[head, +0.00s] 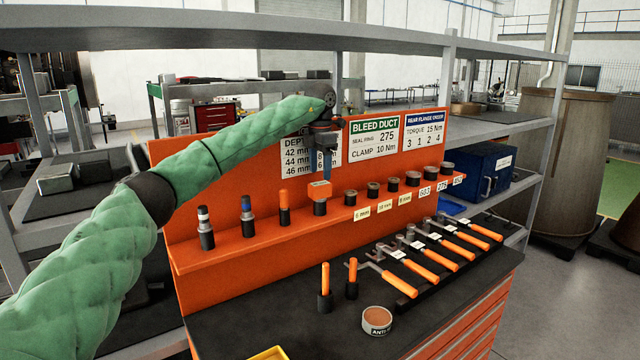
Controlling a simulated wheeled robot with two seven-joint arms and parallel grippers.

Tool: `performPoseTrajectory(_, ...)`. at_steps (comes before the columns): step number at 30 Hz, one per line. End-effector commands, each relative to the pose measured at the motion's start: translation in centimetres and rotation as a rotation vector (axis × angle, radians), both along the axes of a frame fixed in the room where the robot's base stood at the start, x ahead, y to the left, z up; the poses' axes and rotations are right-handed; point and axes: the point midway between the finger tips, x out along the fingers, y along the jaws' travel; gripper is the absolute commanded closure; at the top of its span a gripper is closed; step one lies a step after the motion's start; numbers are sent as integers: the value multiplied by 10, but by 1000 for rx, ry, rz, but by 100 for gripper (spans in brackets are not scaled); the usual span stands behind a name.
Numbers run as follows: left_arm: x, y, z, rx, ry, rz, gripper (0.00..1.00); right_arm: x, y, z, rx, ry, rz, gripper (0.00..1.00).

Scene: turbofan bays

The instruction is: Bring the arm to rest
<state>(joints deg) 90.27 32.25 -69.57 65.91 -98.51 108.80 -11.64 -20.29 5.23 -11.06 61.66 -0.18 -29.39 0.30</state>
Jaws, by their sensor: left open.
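My left arm, in a green padded sleeve, comes in from the left in the head view and reaches toward the orange back panel (215,205). My left gripper (322,165) hangs at its end, pointing down in front of the panel's signs and above the orange tool shelf (225,252). It is open, and I see nothing held in it. An orange-topped tool (320,192) stands in a black holder on the shelf just below the fingertips. I cannot tell whether there is a gap between them. My right gripper is not in view.
The shelf holds several upright tools and sockets. The black bench top (250,322) carries orange-handled wrenches (420,270), two orange-handled tools in black holders and a round tin (377,320). A grey rack beam (200,35) crosses above the arm. A blue box (485,170) stands right.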

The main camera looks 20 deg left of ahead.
Motion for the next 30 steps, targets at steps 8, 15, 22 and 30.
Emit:
performPoseTrajectory(8,0,0,8,-1,1,0,38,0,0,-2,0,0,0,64)
performPoseTrajectory(15,0,0,21,-1,-1,0,38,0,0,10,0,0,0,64)
performPoseTrajectory(22,0,0,59,-1,-1,0,38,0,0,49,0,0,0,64)
performPoseTrajectory(30,0,0,83,0,0,0,38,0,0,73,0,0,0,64)
